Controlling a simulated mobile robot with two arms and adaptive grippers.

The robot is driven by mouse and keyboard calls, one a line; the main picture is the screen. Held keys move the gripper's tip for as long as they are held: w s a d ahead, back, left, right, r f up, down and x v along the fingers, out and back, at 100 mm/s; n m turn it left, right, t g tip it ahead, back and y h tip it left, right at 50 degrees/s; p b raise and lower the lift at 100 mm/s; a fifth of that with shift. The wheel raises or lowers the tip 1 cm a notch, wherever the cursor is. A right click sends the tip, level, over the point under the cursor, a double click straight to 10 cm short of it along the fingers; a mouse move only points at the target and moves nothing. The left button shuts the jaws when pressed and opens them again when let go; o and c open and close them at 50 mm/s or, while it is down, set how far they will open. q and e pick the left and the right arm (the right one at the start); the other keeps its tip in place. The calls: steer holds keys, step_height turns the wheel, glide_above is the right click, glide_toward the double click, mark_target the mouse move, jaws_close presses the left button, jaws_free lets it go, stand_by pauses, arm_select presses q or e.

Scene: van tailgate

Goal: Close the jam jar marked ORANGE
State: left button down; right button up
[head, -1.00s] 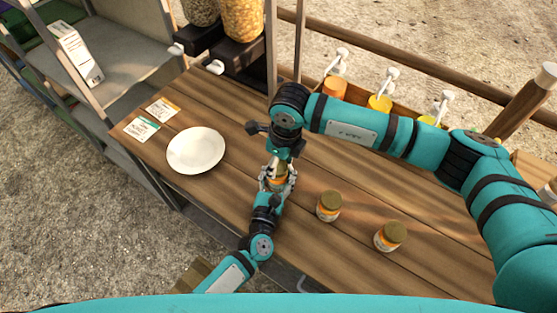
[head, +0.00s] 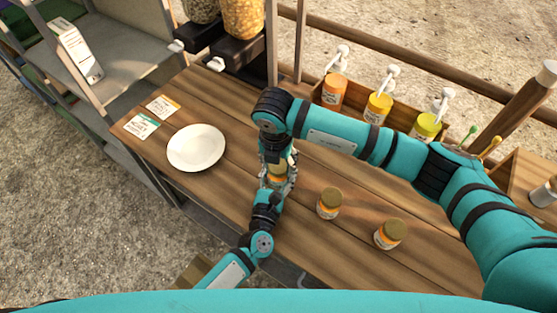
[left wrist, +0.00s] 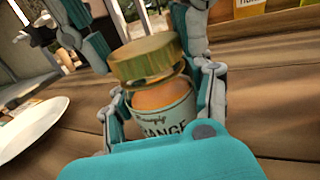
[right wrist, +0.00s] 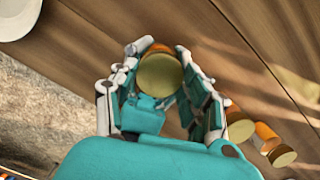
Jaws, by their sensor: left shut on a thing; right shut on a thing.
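The jar marked ORANGE (left wrist: 165,118) stands upright on the wooden counter, with orange contents and a pale label. My left gripper (head: 274,187) is shut around its body from the near side; its fingers flank the jar in the left wrist view. A gold lid (left wrist: 145,60) is over the jar's mouth, looking slightly tilted and offset to the left there. My right gripper (head: 277,164) comes down from above and is shut on this lid, which also shows between its fingers in the right wrist view (right wrist: 160,76). I cannot tell whether the lid is seated.
Two other gold-lidded jars (head: 329,203) (head: 390,234) stand to the right. A white plate (head: 196,148) and two cards (head: 141,127) (head: 163,106) lie left. Pump bottles (head: 378,107) stand in a wooden rack behind. The counter's near edge is close to my left gripper.

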steer(key=m, duration=0.5)
steer(key=shift+a+m+h, duration=0.15)
steer(key=shift+m+h, duration=0.15)
steer(key=m, duration=0.3)
steer(key=shift+g, duration=0.3)
steer(key=m, duration=0.5)
steer(key=shift+w+g, duration=0.1)
steer(key=shift+g, duration=0.3)
steer(key=m, duration=0.5)
steer(key=shift+g, duration=0.3)
steer(key=m, duration=0.2)
steer(key=shift+m, duration=0.4)
steer(key=shift+w, duration=0.1)
steer(key=o, duration=0.7)
steer(key=shift+o, duration=0.2)
